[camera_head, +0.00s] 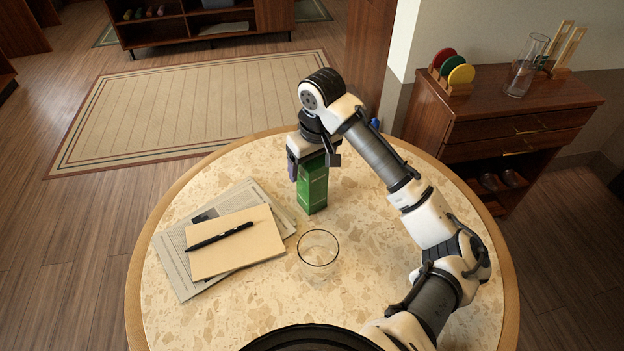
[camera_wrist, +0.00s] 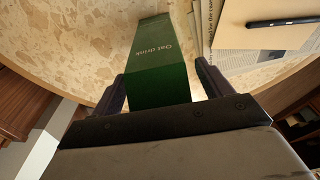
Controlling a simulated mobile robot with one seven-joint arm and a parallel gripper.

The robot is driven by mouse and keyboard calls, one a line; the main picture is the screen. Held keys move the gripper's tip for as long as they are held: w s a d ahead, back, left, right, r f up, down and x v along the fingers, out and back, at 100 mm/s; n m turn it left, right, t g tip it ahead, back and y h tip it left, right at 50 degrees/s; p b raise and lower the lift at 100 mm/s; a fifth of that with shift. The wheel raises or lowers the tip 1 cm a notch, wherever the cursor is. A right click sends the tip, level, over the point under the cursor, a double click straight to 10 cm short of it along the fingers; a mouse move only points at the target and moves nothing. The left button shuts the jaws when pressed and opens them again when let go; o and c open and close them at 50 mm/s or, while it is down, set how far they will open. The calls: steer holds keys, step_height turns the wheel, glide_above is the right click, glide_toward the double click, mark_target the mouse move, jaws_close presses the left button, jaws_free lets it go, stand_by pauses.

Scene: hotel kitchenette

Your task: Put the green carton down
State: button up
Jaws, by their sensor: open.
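The green carton (camera_head: 312,190) stands upright on the round speckled table (camera_head: 220,318), a little beyond the drinking glass. Its lettering "Oat drink" shows in the wrist view on the carton (camera_wrist: 163,62). My gripper (camera_head: 314,162) is above the carton with its fingers pointing down around the top. In the wrist view my gripper (camera_wrist: 160,88) is open, one finger on each side of the carton, with a gap visible at each side. The carton's top is partly hidden by the gripper in the head view.
A clear glass (camera_head: 318,256) stands in front of the carton. A notepad (camera_head: 235,248) with a black pen (camera_head: 220,236) lies on a newspaper (camera_head: 178,262) to the left. A blue object (camera_head: 375,124) shows behind my arm. The table's left front is clear.

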jaws_close()
stand_by(0.6)
